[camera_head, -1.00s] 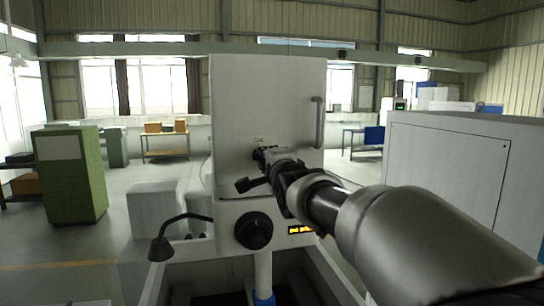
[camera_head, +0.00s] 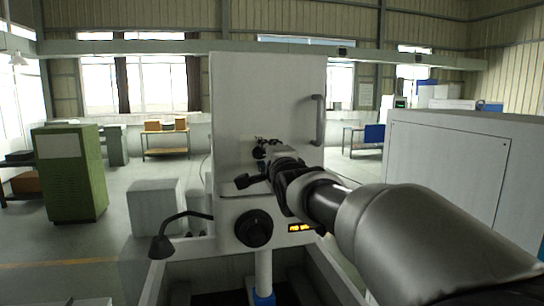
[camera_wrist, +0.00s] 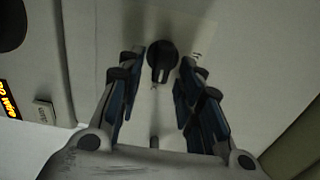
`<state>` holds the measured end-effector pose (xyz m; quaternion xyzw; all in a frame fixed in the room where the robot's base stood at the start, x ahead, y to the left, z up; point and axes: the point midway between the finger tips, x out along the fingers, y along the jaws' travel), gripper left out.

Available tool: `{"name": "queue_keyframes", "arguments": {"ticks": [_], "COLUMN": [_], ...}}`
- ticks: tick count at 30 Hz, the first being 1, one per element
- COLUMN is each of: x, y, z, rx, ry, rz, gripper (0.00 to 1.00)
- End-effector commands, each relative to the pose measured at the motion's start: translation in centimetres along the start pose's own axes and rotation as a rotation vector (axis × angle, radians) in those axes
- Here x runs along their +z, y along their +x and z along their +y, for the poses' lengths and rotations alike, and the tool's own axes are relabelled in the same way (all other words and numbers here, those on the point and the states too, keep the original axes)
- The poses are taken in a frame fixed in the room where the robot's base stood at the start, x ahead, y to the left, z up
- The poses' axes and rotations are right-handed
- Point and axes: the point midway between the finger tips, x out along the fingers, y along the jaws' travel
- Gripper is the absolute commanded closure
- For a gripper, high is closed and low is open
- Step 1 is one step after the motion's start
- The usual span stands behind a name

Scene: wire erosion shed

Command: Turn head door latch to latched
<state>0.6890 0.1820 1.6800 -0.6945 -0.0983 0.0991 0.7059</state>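The head door latch is a dark round knob (camera_wrist: 161,52) with a pointer-like grip bar, seen on the pale door face in the wrist view. My gripper (camera_wrist: 163,66) is open, with one finger on each side of the knob. A gap shows between each fingertip and the knob, so no grip shows. In the head view, my gripper (camera_head: 262,150) is in front of the lower part of the white head door (camera_head: 262,90). The latch is hidden there or too small to make out.
A grey bar handle (camera_head: 319,120) stands out at the door's right side. Below are a large black knob (camera_head: 254,228) and a lit orange display (camera_head: 300,228). A black gooseneck lamp (camera_head: 162,245) is at left. A big white cabinet (camera_head: 450,165) stands right.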

Motion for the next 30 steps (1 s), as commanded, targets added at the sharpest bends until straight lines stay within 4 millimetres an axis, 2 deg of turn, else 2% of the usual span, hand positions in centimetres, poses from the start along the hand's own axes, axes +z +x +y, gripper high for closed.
{"name": "queue_keyframes", "arguments": {"ticks": [7,11,14,24,30], "x": [0.0,0.0,0.0,0.0,0.0], "y": [0.0,-0.8,-2.4,-9.4,-11.6], "z": [0.0,0.0,-0.1,-0.1,0.0], "rx": [0.001,0.001,-0.001,-0.001,0.000], "ry": [-0.001,-0.001,-0.001,-0.001,0.000], "rz": [0.000,0.000,0.000,0.000,0.000], "gripper": [0.66,0.66,0.66,0.66,0.66]}}
